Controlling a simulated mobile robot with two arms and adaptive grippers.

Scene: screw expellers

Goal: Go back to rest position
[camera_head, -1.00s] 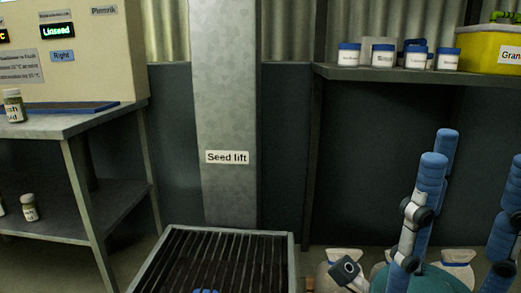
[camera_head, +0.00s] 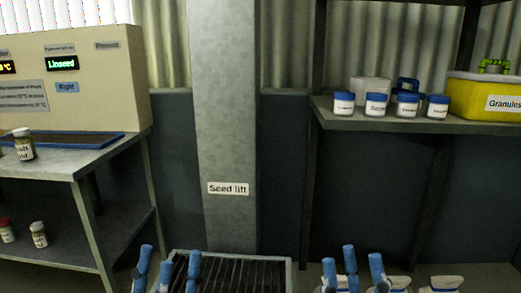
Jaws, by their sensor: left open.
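My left gripper (camera_head: 168,266) shows at the bottom left of centre. Its blue fingers point up and stand apart, with nothing between them, in front of the dark slatted grate (camera_head: 235,268). My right gripper (camera_head: 353,267) shows at the bottom right of centre. Its blue fingers also point up and stand apart, with no object seen between them, in front of the white sacks (camera_head: 446,284). The lower parts of both grippers are cut off by the bottom edge of the view.
A metal table (camera_head: 75,160) with jars and a control panel stands at the left. The seed lift column (camera_head: 224,110) rises behind the grate. A shelf (camera_head: 380,126) with blue-lidded jars and a yellow granules bin (camera_head: 480,96) is at the right.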

